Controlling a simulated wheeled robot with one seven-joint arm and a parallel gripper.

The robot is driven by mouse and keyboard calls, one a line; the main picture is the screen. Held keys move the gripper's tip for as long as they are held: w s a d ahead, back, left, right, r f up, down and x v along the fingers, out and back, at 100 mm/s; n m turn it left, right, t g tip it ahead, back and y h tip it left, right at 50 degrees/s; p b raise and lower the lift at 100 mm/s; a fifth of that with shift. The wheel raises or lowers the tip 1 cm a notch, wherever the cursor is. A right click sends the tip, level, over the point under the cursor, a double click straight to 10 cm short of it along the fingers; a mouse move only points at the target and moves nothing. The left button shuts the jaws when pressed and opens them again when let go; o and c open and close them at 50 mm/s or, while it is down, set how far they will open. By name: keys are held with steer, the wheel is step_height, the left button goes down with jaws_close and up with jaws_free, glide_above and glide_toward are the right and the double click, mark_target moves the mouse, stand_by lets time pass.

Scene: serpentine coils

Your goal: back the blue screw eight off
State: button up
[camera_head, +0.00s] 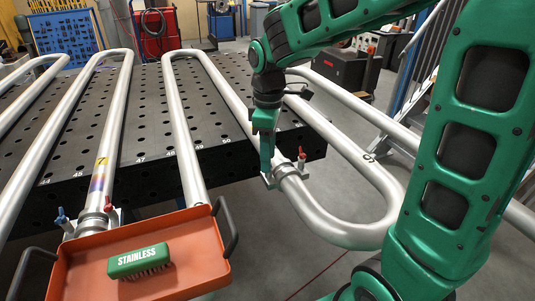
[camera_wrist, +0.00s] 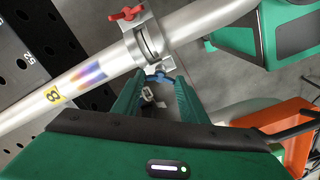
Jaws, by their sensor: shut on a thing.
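In the wrist view a steel tube (camera_wrist: 110,67) carries a yellow label 8 (camera_wrist: 53,96) and a blue-purple heat tint. A clamp (camera_wrist: 150,42) sits around it, with a red screw (camera_wrist: 127,13) on its far side. The blue screw (camera_wrist: 159,78) is on the near side, between the fingertips of my gripper (camera_wrist: 161,83). My gripper is shut on it. In the head view my gripper (camera_head: 267,168) points down at the left side of this clamp (camera_head: 285,170), with the red screw (camera_head: 302,153) to the right. The gripper mostly hides the blue screw there.
An orange tray (camera_head: 205,240) with a STAINLESS brush (camera_head: 139,261) is at the front. Behind it, tube 7 (camera_head: 113,130) has a clamp with a blue screw (camera_head: 61,214) and a red one. A perforated table (camera_head: 140,165) lies under the coils. A tube bend (camera_head: 350,235) curves beside my arm.

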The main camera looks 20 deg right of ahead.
steer(key=shift+d+f+n, duration=0.1)
steer(key=shift+d+n, duration=0.05)
steer(key=shift+n, duration=2.15)
steer(key=shift+c, duration=0.2)
steer(key=o, duration=1.1)
steer(key=shift+r, duration=0.55)
step_height(320, 180, up, 10)
steer(key=shift+w+f, duration=0.1)
steer(key=shift+f, duration=0.05)
